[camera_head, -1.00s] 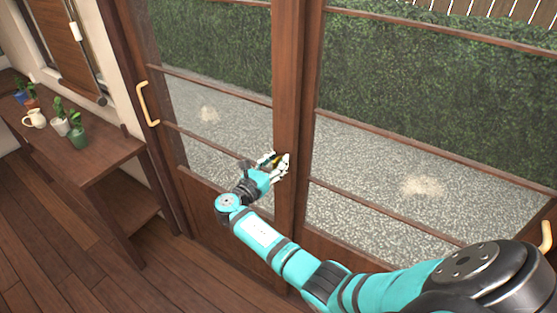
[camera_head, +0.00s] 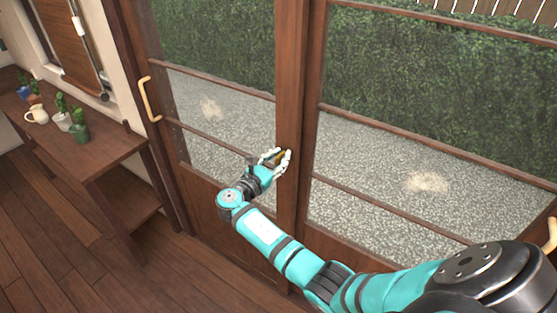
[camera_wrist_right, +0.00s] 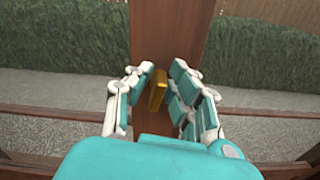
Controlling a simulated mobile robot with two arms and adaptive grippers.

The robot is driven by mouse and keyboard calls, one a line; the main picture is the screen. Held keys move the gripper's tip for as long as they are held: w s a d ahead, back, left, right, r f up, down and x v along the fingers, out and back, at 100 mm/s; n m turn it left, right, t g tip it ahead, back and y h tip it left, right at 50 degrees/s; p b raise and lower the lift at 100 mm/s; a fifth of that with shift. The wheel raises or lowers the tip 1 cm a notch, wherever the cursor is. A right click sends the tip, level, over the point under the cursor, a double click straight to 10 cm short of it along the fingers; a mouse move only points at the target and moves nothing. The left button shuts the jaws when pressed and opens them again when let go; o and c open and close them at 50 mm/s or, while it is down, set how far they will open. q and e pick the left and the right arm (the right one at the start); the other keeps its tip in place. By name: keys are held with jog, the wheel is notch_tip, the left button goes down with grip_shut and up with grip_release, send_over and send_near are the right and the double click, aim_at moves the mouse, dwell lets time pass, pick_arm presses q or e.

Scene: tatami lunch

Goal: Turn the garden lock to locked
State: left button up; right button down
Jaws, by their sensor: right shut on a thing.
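The garden lock (camera_head: 281,157) is a small brass-yellow piece on the wooden stile where the two glass garden doors meet. In the right wrist view the lock's turn piece (camera_wrist_right: 158,90) stands nearly upright, slightly tilted, between the white and teal fingers. My right gripper (camera_head: 277,158) is shut on it, and its fingers also show in the right wrist view (camera_wrist_right: 165,78). The fingers hide part of the lock in the head view. My left gripper is not in view.
The sliding doors' glass (camera_head: 370,165) shows gravel and a hedge outside. A pale curved handle (camera_head: 150,100) is on the left door and another (camera_head: 551,235) at the far right. A wooden bench (camera_head: 95,150) with potted cacti (camera_head: 79,131) and a white jug (camera_head: 37,115) stands left.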

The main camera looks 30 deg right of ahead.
jog(key=m+b, duration=0.1)
jog(key=m, duration=0.1)
jog(key=m+b, duration=0.2)
jog(key=shift+s+d+f+m+b, duration=0.1)
jog(key=shift+s+f+m+b, duration=0.1)
jog(key=shift+m+b, duration=0.1)
jog(key=m+b, duration=1.1)
jog(key=b, duration=0.1)
jog(key=shift+s+d, duration=0.1)
jog(key=c, duration=1.5)
grip_release()
jog(key=shift+o, duration=0.5)
jog(key=shift+d+f, duration=0.1)
jog(key=shift+f, duration=0.05)
jog(key=v, duration=0.7)
jog(key=shift+a, duration=0.2)
